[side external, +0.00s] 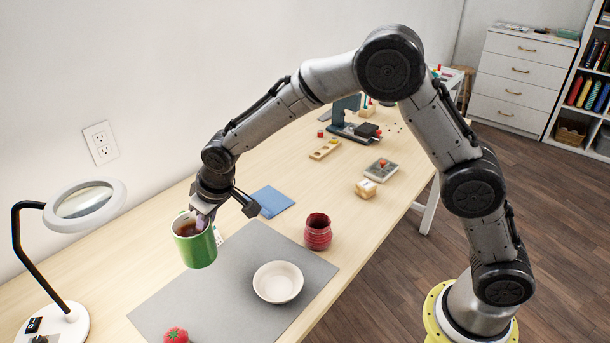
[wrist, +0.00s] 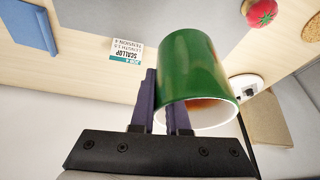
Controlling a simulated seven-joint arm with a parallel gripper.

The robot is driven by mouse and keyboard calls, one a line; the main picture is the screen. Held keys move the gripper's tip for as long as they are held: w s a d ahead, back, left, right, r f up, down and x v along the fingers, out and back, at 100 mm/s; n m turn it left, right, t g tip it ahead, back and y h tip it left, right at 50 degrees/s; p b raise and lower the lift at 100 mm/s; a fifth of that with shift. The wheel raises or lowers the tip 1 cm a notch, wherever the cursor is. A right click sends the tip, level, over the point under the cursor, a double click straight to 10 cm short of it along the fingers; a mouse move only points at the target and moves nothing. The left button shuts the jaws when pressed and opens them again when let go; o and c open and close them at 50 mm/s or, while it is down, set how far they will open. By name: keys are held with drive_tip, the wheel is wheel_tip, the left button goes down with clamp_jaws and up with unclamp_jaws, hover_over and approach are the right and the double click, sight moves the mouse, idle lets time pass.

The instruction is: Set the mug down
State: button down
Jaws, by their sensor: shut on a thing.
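A green mug (side external: 195,250) with brown contents hangs upright from my gripper (side external: 204,216), near the left edge of the grey mat (side external: 245,247). It appears to be above the table, but the gap beneath it cannot be judged. In the wrist view the mug (wrist: 191,62) shows its green side and white rim. The purple fingers of my gripper (wrist: 166,108) are shut on the mug's wall at the rim, one finger outside and one at the mouth.
A white bowl (side external: 278,283) and red tomato pincushion (side external: 176,335) sit on the mat. A magnifier lamp (side external: 66,318) stands left. A printed card (wrist: 127,50) lies beside the mug.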

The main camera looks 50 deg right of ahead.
drive_tip(key=s+d+m+h, duration=0.15)
drive_tip(key=d+m, duration=0.35)
drive_tip(key=d, duration=1.7)
drive_tip(key=s+d+m+h, duration=0.15)
drive_tip(key=d+m, duration=0.35)
drive_tip(key=d, duration=1.7)
drive_tip(key=shift+g+h, duration=0.3)
drive_tip(key=shift+h, duration=0.1)
drive_tip(key=w+d+f, duration=0.2)
drive_tip(key=w+f, duration=0.1)
drive_tip(key=w, duration=0.1)
drive_tip(key=w+d+f, duration=0.2)
drive_tip(key=w+f, duration=0.1)
drive_tip(key=w, duration=0.1)
drive_tip(key=w+d+f, duration=0.3)
drive_tip(key=w, duration=0.1)
drive_tip(key=shift+w+f, duration=0.1)
drive_tip(key=shift+f, duration=0.05)
drive_tip(key=shift+w+d+f, duration=0.1)
drive_tip(key=shift+f, duration=1.5)
drive_tip(key=shift+f, duration=0.1)
